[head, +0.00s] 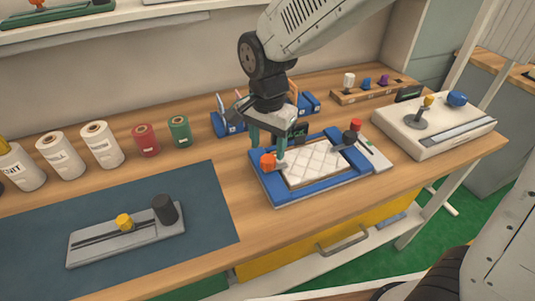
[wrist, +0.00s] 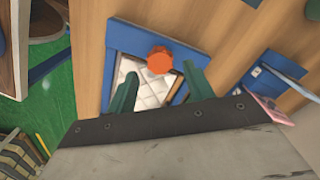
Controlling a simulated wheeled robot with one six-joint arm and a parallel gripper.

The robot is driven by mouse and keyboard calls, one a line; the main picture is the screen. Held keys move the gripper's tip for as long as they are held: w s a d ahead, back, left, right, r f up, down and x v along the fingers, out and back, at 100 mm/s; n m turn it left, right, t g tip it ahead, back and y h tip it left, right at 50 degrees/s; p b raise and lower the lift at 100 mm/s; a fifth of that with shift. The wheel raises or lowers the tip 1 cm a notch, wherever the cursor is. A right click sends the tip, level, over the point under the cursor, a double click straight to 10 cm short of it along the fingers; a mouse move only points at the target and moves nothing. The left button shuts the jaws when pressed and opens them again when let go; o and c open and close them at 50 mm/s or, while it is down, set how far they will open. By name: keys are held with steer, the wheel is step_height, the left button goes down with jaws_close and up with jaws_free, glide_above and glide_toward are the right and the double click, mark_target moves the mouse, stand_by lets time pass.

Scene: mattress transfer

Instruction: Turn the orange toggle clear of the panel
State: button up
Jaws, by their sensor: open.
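The orange toggle (head: 268,160) stands at the left edge of the blue frame (head: 312,191), near the white quilted panel (head: 318,170). My gripper (head: 268,150) is open above the frame's left side, with its green fingers pointing down close to the toggle. In the wrist view the round orange toggle top (wrist: 160,60) lies between the lines of my two green fingers (wrist: 159,86), just beyond their tips. The quilted panel (wrist: 150,90) shows between and behind the fingers. I cannot tell whether a finger touches the toggle. The toggle's lower part is hidden in the wrist view.
A dark and red knob (head: 352,130) stands at the frame's right side. A white box with a joystick (head: 430,130) is further right. Blue holders (head: 228,122) stand behind the frame. A grey slider plate (head: 90,243) lies on the dark mat at left.

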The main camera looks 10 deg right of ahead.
mark_target(268, 159)
steer(key=shift+f, duration=1.95)
steer(key=c, duration=1)
